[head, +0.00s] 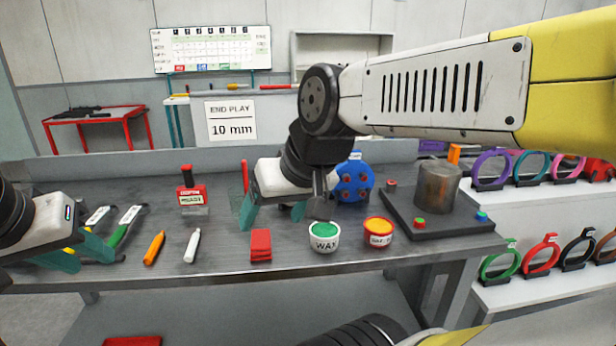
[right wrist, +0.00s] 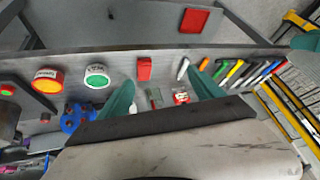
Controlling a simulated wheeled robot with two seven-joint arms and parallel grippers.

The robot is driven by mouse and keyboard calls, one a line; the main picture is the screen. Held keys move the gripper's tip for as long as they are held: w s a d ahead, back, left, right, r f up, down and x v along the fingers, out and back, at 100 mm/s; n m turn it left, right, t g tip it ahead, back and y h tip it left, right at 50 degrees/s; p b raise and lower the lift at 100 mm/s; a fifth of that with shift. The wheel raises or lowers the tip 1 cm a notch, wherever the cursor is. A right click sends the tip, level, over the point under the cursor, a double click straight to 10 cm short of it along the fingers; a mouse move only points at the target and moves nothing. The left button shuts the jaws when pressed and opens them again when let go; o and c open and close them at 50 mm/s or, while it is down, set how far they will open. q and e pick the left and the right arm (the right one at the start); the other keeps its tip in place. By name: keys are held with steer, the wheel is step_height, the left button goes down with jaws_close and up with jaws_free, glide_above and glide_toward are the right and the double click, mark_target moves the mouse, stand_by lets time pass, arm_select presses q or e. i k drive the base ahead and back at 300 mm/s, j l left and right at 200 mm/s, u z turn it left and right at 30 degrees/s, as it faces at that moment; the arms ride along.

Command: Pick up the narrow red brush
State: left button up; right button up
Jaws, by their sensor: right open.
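A thin red handle (head: 245,176), apparently the narrow red brush, shows on the bench just behind my right gripper in the head view. Its near end is hidden by the gripper there. In the right wrist view, a narrow grey piece with some red (right wrist: 154,98) lies between the fingers and may be the same brush. My right gripper (head: 274,214) is open and empty, pointing down over the bench; its fingers also show in the right wrist view (right wrist: 164,92). My left gripper (head: 82,256) is at the bench's left end, its fingers apart, near the green-handled tools.
An orange marker (head: 154,248), white marker (head: 192,245), red block (head: 260,246), green-topped wax tub (head: 324,237) and orange-topped tub (head: 379,231) line the front.

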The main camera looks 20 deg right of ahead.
mark_target(244, 166)
steer(key=z, duration=5.25)
steer(key=u, duration=2.35)
steer(key=k+u, duration=0.1)
steer(key=u, duration=2.25)
steer(key=i+j+z, duration=0.1)
steer(key=i+z, duration=0.15)
steer(key=i+j+z, duration=0.1)
steer(key=i+z, duration=0.15)
steer(key=i, duration=0.1)
